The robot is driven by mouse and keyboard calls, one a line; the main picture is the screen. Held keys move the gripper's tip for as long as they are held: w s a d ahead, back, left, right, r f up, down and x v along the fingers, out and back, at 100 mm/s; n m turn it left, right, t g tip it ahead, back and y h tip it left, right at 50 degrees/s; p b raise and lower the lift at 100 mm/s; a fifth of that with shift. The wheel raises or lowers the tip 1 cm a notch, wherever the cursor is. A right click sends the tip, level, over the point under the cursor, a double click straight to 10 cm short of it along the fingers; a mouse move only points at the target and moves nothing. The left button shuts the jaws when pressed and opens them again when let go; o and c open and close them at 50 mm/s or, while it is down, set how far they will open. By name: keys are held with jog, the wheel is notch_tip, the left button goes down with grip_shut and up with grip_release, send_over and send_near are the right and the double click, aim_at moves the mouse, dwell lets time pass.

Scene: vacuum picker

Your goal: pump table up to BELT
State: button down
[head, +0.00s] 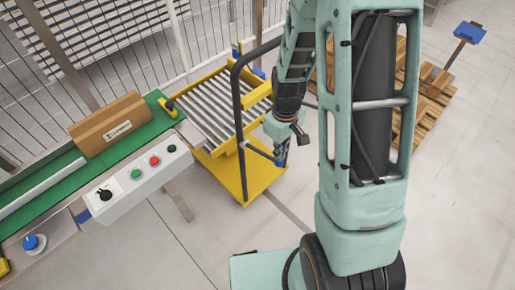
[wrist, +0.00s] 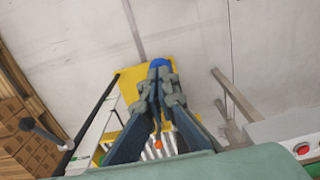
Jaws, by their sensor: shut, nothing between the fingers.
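The yellow lift table (head: 201,148) stands at the end of the green belt (head: 150,112), its grey roller deck (head: 215,106) beside the belt's end. I cannot tell the exact height difference between deck and belt. A black push handle (head: 236,110) rises at the table's right side. My gripper (head: 282,160) points down beside the handle, over the table's yellow base (head: 240,185). In the wrist view my gripper (wrist: 160,70) is shut and empty. A blue pedal-like part (wrist: 159,62) shows right at its fingertips; I cannot tell whether they touch.
A cardboard box (head: 108,125) sits on the belt. A control panel (head: 145,180) with black, green and red controls fronts it. A wire fence (head: 120,50) stands behind. Wooden pallets (head: 432,85) and a blue-topped post (head: 470,33) are at right. Floor in front is clear.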

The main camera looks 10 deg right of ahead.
aim_at(281, 165)
jog(key=shift+f+b, duration=1.1)
jog(key=shift+f, duration=0.3)
jog(key=shift+s+d+f+b, duration=0.15)
jog(key=shift+s+f+b, duration=0.05)
jog(key=shift+f+b, duration=0.45)
jog(key=shift+s+d+f+b, duration=0.1)
jog(key=shift+s+f+b, duration=0.05)
jog(key=shift+f+b, duration=0.5)
jog(key=shift+f, duration=0.1)
jog(key=shift+s+f+b, duration=0.15)
jog(key=shift+f+b, duration=0.95)
jog(key=shift+f, duration=0.35)
